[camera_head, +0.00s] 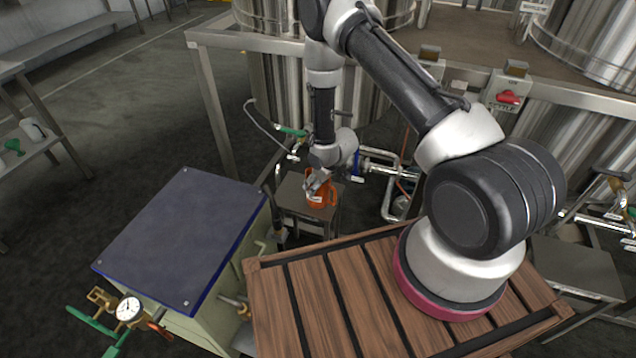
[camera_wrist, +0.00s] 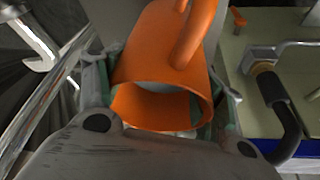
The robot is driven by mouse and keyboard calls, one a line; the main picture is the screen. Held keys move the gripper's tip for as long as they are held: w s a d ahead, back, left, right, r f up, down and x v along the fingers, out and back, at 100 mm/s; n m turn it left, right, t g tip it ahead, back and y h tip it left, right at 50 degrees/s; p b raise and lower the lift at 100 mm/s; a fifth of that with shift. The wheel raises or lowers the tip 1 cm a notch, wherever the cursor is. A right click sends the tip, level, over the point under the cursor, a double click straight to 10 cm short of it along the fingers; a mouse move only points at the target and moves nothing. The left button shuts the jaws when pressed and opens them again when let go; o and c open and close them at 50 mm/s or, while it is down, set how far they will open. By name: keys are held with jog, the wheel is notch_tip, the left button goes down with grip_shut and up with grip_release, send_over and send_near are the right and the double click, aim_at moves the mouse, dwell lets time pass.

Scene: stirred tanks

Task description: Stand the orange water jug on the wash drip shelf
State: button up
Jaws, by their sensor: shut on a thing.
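The orange water jug (camera_head: 321,197) is near the middle of the head view, with its handle towards the right. My gripper (camera_head: 317,181) is at the jug's upper part and shut on it. In the wrist view, the jug (camera_wrist: 142,66) fills the middle with its open rim towards the camera, and my gripper's fingers (camera_wrist: 163,88) are on both sides of it. A small grey metal stand (camera_head: 291,194) is under the jug in the head view. I cannot tell whether the jug touches it, or whether this stand is the wash drip shelf.
A blue-topped cabinet (camera_head: 185,235) stands left of the stand. Steel pipes (camera_head: 388,165) are close on the right, with tanks (camera_head: 280,90) and a frame behind. A slatted wooden top (camera_head: 300,310) is in front. A shelf (camera_head: 40,148) with small vessels is far left.

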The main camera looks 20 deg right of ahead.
jog(key=o, duration=1.9)
jog(key=shift+f, duration=0.1)
jog(key=v, duration=1.2)
